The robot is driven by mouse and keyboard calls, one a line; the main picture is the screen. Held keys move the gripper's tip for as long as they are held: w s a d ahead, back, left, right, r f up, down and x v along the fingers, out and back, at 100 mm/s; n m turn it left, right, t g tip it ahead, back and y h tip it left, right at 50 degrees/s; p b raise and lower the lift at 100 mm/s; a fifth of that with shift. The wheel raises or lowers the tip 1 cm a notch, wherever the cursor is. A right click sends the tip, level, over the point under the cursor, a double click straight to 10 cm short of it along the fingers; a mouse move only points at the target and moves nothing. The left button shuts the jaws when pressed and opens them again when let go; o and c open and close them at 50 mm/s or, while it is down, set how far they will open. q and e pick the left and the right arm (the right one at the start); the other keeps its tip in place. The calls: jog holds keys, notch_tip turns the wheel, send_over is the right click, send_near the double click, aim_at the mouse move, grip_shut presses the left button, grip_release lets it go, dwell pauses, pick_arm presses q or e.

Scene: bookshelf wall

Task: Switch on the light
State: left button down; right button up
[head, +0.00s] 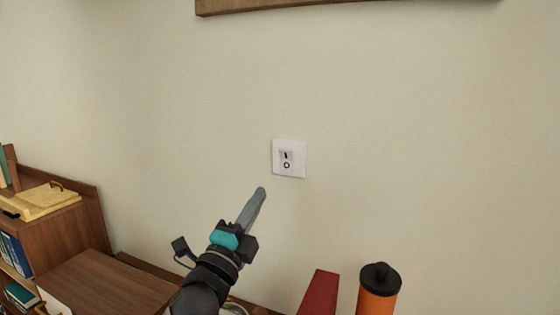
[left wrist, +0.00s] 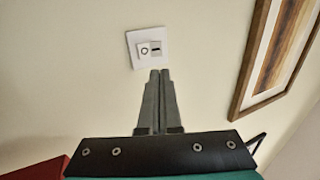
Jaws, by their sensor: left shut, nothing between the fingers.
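A white square light switch (head: 289,158) is on the beige wall, with a small rocker marked with a bar above a circle. It also shows in the left wrist view (left wrist: 148,47), straight ahead of the fingertips. My left gripper (head: 261,190) is shut and empty, its fingers pointing up toward the switch from below and left. In the left wrist view its closed fingers (left wrist: 159,73) end just at the plate's lower edge in the picture. Whether they touch the plate cannot be told; in the head view they appear apart from it. My right gripper is not in view.
A wooden shelf unit (head: 82,228) with books and a yellow box (head: 42,200) stands at the left. A red object (head: 319,293) and an orange cylinder with a black cap (head: 379,290) stand below the switch. A framed picture (left wrist: 275,55) hangs on the wall.

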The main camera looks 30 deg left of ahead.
aim_at(285, 153)
pick_arm(q)
jog(key=p+x, duration=0.1)
jog(key=x, duration=1.1)
jog(key=shift+w+p, duration=0.2)
jog(key=shift+p, duration=0.15)
jog(key=shift+r, duration=0.1)
jog(key=p, duration=0.3)
jog(key=shift+w+r+g, duration=0.2)
jog(key=shift+r+g, duration=0.1)
jog(key=shift+r, duration=0.1)
jog(key=shift+f+b, duration=0.3)
jog(key=shift+a, duration=0.1)
